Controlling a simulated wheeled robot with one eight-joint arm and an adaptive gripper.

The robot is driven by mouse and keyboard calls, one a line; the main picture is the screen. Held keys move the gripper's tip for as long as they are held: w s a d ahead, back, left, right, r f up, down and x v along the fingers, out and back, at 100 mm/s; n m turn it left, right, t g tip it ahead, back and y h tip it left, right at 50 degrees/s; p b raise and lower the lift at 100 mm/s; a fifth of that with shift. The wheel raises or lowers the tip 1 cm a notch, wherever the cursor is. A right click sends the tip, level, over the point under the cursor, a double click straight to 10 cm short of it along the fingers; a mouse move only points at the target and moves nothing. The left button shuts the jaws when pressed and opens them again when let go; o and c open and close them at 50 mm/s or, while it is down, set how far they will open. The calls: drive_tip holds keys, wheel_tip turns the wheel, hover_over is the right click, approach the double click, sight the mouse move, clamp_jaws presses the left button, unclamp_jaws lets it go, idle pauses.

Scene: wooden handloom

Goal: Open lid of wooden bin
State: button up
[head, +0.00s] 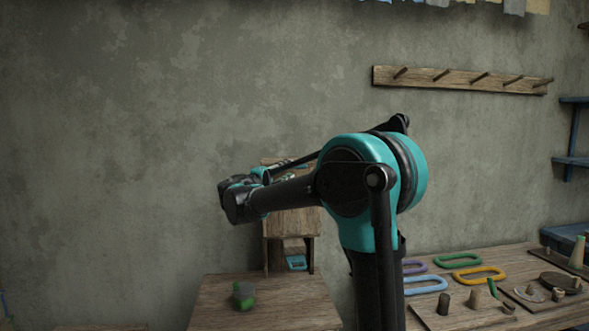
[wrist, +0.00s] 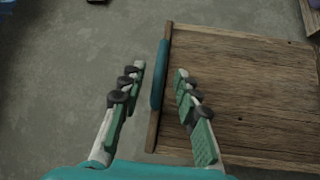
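In the wrist view, a brown plank lid (wrist: 250,95) fills the right side. A blue handle strip (wrist: 159,75) runs along its left edge. My gripper (wrist: 158,70) is open, with one green-padded finger on each side of the strip. The left finger is over bare floor and the right one over the planks. Gaps show on both sides, and I cannot tell the height above the strip. In the head view, the wooden bin (head: 291,223) stands by the wall, partly behind my arm. My gripper there is small and mostly hidden.
A wooden table (head: 265,305) with a green and dark object (head: 243,295) stands in front. The right-hand table (head: 430,315) holds coloured loops, including a yellow one (head: 478,275), and small wooden pieces. A peg rail (head: 455,80) hangs on the wall. The left wall area is clear.

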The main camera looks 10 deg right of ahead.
sight(293, 168)
drive_tip(key=shift+x, duration=2.2)
clamp_jaws()
